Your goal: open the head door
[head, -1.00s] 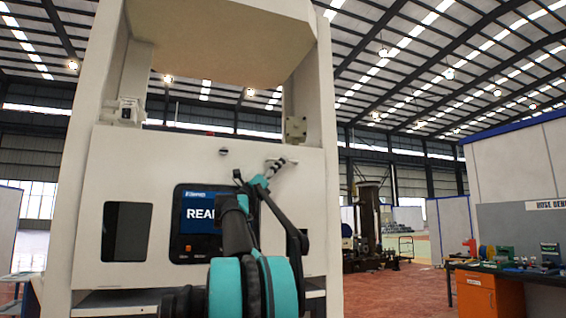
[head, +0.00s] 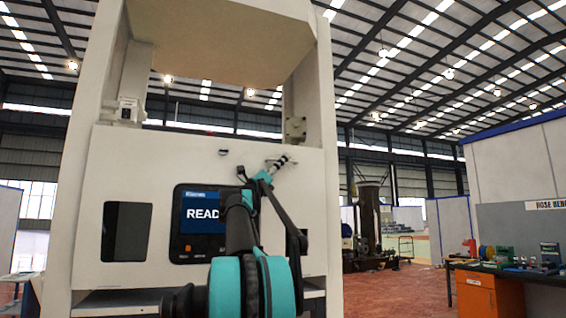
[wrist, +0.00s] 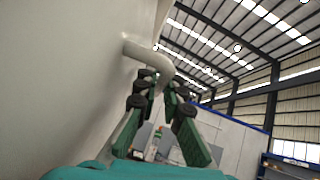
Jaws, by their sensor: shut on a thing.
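The head door is the wide white panel (head: 150,170) on the front of the dispenser, with a lit screen (head: 203,213) in it. A small pale handle (head: 284,159) sticks out at its upper right. In the wrist view the handle is a bent white bar (wrist: 148,54) rising from the white surface at the left. My gripper (head: 266,174) is at the handle, its green and black fingers (wrist: 160,88) shut around the bar's bent end. My arm hides the lower right part of the panel and some of the screen.
The tall white frame (head: 316,150) of the dispenser rises on both sides of the panel, with an overhang (head: 220,50) above. An orange cabinet (head: 474,294) and a workbench with tools stand at the right. The floor (head: 380,290) between is open.

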